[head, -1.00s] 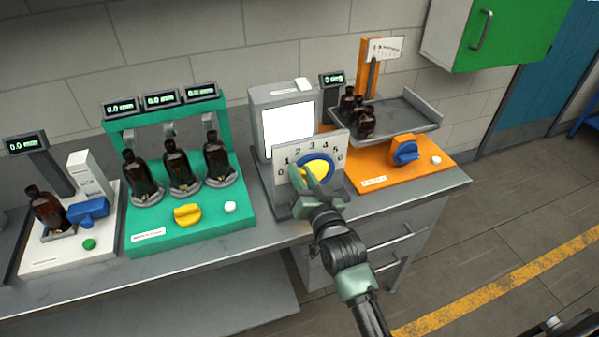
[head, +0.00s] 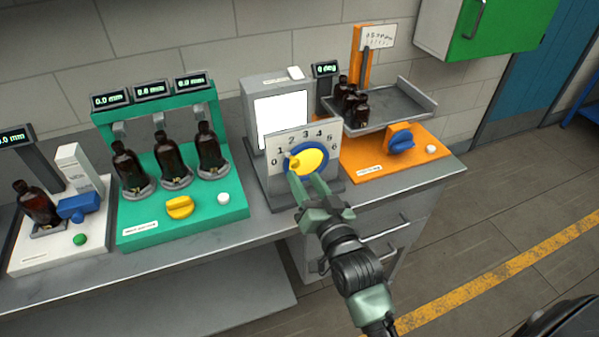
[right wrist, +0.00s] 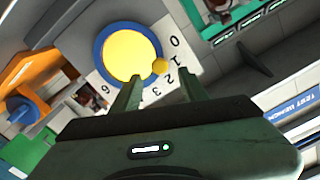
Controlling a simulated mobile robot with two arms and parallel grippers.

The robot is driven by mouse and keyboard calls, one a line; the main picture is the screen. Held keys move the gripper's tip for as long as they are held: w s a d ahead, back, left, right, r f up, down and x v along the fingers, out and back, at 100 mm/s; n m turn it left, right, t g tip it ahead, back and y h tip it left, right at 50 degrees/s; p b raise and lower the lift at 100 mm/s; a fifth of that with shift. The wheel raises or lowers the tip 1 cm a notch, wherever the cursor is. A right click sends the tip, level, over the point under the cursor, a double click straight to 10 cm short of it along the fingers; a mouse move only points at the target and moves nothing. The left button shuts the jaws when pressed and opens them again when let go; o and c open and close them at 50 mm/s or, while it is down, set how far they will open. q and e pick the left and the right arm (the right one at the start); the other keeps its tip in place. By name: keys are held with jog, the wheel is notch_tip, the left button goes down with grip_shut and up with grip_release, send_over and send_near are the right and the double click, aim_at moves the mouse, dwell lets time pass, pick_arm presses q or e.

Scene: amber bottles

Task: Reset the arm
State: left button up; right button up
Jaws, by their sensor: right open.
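My right gripper (head: 309,188) is open and empty, just in front of and below the yellow round dial (head: 312,163) with its blue rim. The dial sits on a white panel numbered 0 to 6, on a grey machine with a blank white screen (head: 281,118). A small yellow knob (head: 293,163) on the dial is at its left side, near the 0 and 1. In the right wrist view the two fingers (right wrist: 160,92) are spread, with the dial (right wrist: 130,54) beyond them and its knob (right wrist: 160,66) near the fingertips. My left gripper is not in view.
Left of the dial stands a green station (head: 232,200) with several amber bottles and a yellow handle (head: 179,207). Further left is a white station (head: 30,258) with one bottle. Right is an orange station (head: 372,170) with a bottle tray (head: 395,117). Open floor lies right of the bench.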

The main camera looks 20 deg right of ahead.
jog(key=shift+s, duration=0.55)
